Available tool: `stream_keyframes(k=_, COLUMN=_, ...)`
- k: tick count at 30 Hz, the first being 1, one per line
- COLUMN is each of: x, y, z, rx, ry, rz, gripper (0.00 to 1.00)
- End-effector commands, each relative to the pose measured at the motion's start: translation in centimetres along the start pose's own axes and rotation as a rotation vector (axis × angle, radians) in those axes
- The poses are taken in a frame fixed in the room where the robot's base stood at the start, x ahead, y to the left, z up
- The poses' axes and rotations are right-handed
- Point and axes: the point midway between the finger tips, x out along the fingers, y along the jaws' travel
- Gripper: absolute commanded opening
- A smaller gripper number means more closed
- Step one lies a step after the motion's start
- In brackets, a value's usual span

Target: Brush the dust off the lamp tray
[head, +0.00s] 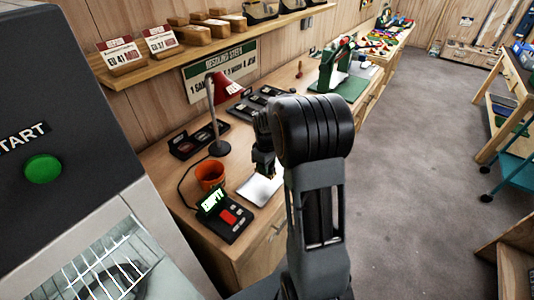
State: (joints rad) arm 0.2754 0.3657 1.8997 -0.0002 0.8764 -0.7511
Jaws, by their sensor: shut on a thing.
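A pale, shiny tray (257,190) lies on the wooden bench near its front edge, beside the desk lamp. Its right side is hidden behind my arm. The lamp (228,88) has a red shade on a thin stem and a dark round base. My gripper (263,172) points down over the far part of the tray, partly covered by my arm. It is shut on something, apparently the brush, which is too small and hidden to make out. I cannot tell whether it touches the tray. Dust is not clear at this size.
An orange cup (210,175) and a black device (226,216) with a lit display stand left of the tray. A green machine (338,75) stands farther along. A grey cabinet fills the left. The floor on the right is mostly clear.

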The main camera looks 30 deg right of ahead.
Motion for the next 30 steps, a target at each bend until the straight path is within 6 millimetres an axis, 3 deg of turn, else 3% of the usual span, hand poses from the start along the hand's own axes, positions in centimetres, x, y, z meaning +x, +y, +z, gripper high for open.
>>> stream_keyframes(k=12, x=-3.9, y=-0.2, z=-0.2, rx=-0.004, ry=0.001, rz=0.001, gripper=0.11)
stream_keyframes(k=30, x=-4.0, y=-0.2, z=-0.2, rx=-0.005, ry=0.0, rz=0.0, gripper=0.11)
